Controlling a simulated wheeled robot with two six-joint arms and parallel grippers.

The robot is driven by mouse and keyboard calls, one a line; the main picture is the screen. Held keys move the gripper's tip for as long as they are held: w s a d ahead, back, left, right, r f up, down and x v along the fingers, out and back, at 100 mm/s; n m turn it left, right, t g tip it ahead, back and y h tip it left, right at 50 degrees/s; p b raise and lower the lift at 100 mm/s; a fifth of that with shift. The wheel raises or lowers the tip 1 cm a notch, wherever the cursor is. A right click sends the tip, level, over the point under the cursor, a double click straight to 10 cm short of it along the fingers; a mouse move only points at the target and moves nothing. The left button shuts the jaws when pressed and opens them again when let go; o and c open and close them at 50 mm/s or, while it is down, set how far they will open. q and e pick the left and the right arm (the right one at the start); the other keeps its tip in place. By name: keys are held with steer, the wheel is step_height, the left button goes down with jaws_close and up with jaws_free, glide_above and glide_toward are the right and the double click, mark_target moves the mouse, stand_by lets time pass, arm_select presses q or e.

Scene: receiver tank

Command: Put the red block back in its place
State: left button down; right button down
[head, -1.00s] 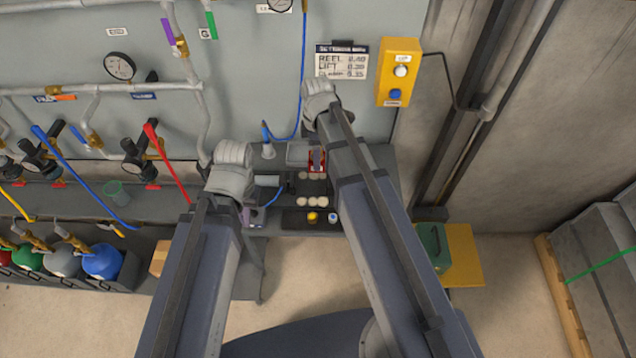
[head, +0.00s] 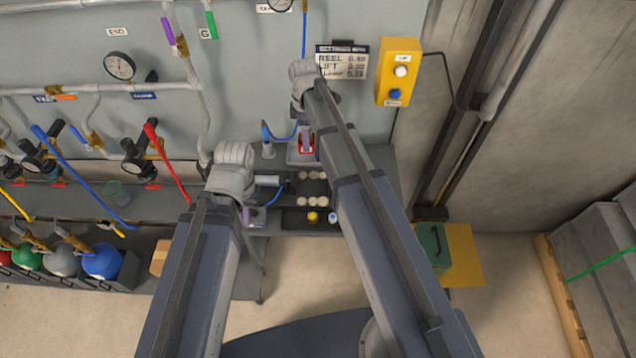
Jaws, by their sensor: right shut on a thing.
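The red block (head: 302,154) shows in small part at the back of the dark bench, beneath my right gripper (head: 306,144). My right gripper is shut on it, and the fingers and arm hide much of it. A grey holder-like piece (head: 292,158) lies right at the block; I cannot tell whether the block touches it or is above it. My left gripper (head: 250,213) hangs low at the bench's left part, apart from the block. Its fingers are too small and covered to tell open from shut.
Trays with several pale round pieces (head: 312,201) and a yellow and a blue-white item stand on the bench in front. Valve levers, including a red one (head: 167,163), project from the wall at left.

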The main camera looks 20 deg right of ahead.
steer(key=w+a, duration=0.1)
steer(key=w, duration=0.5)
steer(key=shift+w, duration=0.4)
steer(key=shift+f, duration=0.1)
stand_by(0.3)
steer(key=shift+f+b, duration=5.25)
steer(key=shift+b, duration=0.1)
steer(key=shift+c, duration=0.2)
jaws_free()
